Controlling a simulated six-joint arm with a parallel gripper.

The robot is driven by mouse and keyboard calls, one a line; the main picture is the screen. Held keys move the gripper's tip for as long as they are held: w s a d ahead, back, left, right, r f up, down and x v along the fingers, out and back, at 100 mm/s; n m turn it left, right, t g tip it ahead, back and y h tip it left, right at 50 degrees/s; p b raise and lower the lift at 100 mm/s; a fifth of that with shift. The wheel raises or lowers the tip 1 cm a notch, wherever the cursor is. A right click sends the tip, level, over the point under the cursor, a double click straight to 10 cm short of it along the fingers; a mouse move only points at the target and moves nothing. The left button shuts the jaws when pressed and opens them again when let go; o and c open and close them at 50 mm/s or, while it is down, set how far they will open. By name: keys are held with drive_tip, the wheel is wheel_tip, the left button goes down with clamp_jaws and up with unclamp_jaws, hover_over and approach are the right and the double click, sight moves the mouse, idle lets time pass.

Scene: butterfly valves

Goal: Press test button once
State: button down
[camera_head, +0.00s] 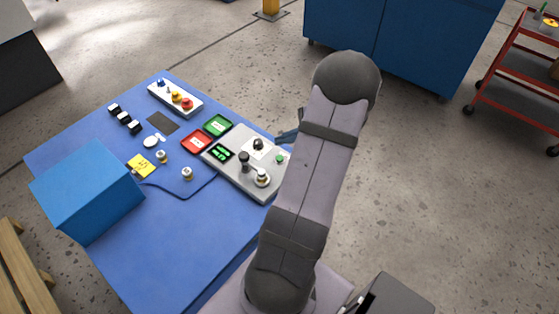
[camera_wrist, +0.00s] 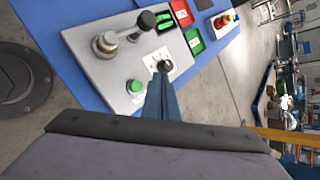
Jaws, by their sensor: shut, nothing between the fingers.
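A round green button (camera_wrist: 134,86) sits on the grey control panel (camera_wrist: 100,67), near its edge in the wrist view. In the head view the button (camera_head: 280,158) shows at the panel's right side; I cannot read a label on it. My gripper (camera_wrist: 162,82) is shut and empty, its blue fingers narrowing to a tip. The tip appears beside the black knob (camera_wrist: 165,66), to the right of the button in the wrist view. I cannot tell whether it touches the knob. In the head view only part of my gripper (camera_head: 286,137) shows behind my arm.
A black-topped lever (camera_wrist: 146,20) and a metal fitting (camera_wrist: 105,43) rise from the panel. Red (camera_head: 196,141) and green (camera_head: 218,125) trays lie beside it. A blue box (camera_head: 87,190) stands on the blue table (camera_head: 190,240). The table's front is mostly clear.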

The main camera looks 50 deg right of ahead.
drive_tip(key=shift+f+b, duration=1.7)
drive_tip(key=shift+f, duration=0.8)
drive_tip(key=shift+f, duration=0.15)
drive_tip(key=shift+f+b, duration=0.3)
drive_tip(key=shift+b, duration=0.2)
drive_tip(key=shift+f+b, duration=0.45)
idle(0.6)
drive_tip(key=shift+r, duration=0.15)
idle(0.3)
drive_tip(key=shift+r+p, duration=0.65)
drive_tip(key=shift+r, duration=0.1)
drive_tip(key=shift+r, duration=0.1)
wheel_tip(320, 180, up, 5)
drive_tip(key=p, duration=0.3)
